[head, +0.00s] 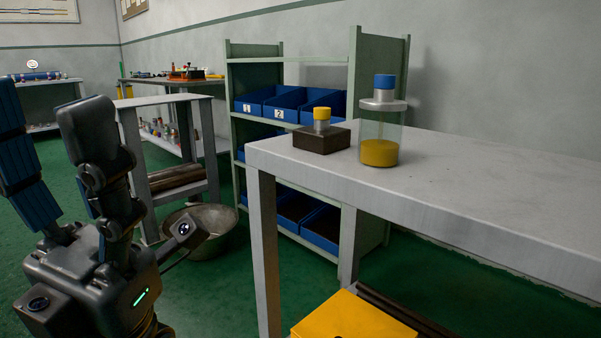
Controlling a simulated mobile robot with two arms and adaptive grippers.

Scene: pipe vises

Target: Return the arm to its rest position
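My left gripper (46,98) is in the head view at the far left, with its fingers pointing up. Its two fingers stand apart, one with a blue segmented face and one dark grey. I see nothing held between them. It is left of the near grey bench and clear of it. The end of the blue finger is cut by the left picture edge. My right gripper is not in view.
The grey bench (460,195) holds a blue-capped glass jar (380,150) and a dark block (321,141) with a small yellow-capped bottle (321,118). A yellow box (352,315) is below. Behind are a green shelf (358,90) with blue bins, a side table (160,101) and a metal basin (215,240).

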